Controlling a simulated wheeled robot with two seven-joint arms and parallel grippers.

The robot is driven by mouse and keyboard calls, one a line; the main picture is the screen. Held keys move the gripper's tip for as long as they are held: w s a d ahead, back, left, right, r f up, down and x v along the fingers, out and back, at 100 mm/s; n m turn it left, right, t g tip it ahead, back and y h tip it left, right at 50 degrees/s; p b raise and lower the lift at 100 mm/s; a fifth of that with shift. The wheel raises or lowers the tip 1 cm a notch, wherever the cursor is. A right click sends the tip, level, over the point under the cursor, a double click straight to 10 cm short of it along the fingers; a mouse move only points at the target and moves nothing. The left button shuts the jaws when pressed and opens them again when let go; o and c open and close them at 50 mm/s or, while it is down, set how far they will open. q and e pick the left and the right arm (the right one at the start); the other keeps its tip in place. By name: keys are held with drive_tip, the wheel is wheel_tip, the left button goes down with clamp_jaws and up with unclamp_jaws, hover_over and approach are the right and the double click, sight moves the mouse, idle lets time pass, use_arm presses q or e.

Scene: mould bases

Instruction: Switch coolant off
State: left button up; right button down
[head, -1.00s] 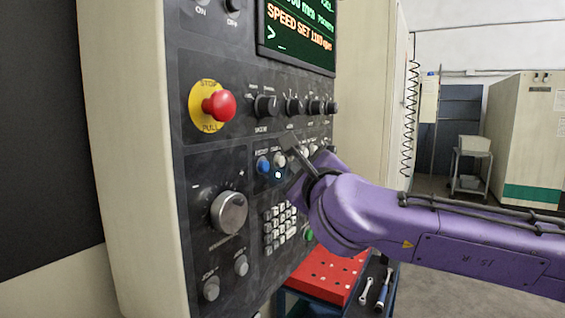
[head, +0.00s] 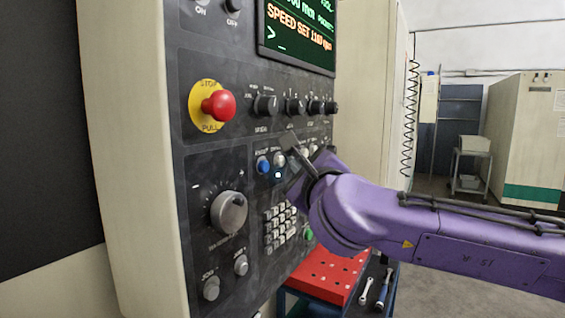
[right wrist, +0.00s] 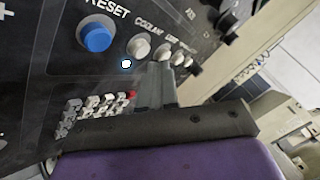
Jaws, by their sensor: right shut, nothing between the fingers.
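The coolant button (right wrist: 138,47) is a pale round button under the label COOLANT in the right wrist view, just right of the blue reset button (right wrist: 96,34). The coolant button also shows in the head view (head: 279,159). A small white lamp (right wrist: 126,63) below it is lit, and its glow shows in the head view too (head: 278,175). My right gripper (head: 290,138) is shut and empty, with its tips in front of the panel close to the coolant button. In the right wrist view its fingers (right wrist: 158,72) end just below and right of the button. I cannot tell whether they touch. My left gripper is out of view.
The control panel (head: 220,155) carries a red stop button (head: 219,104), a large dial (head: 229,212), several knobs and a keypad (head: 279,228). More pale buttons (right wrist: 164,54) stand close to the right. A red tray (head: 325,278) with tools beside it lies below.

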idle(0.4)
drive_tip(key=shift+w+a, duration=0.25)
drive_tip(key=shift+a, duration=0.15)
drive_tip(key=shift+w+a, duration=0.2)
drive_tip(key=shift+a, duration=0.1)
idle(0.6)
drive_tip(key=shift+d, duration=0.1)
drive_tip(key=shift+s+d, duration=0.45)
drive_tip(key=shift+d, duration=0.15)
drive_tip(key=shift+s+d+b, duration=0.3)
drive_tip(key=shift+s+d, duration=0.4)
drive_tip(key=shift+d, duration=0.35)
drive_tip(key=shift+s+d+b, duration=0.25)
drive_tip(key=shift+s+d, duration=0.45)
drive_tip(key=shift+d, duration=0.3)
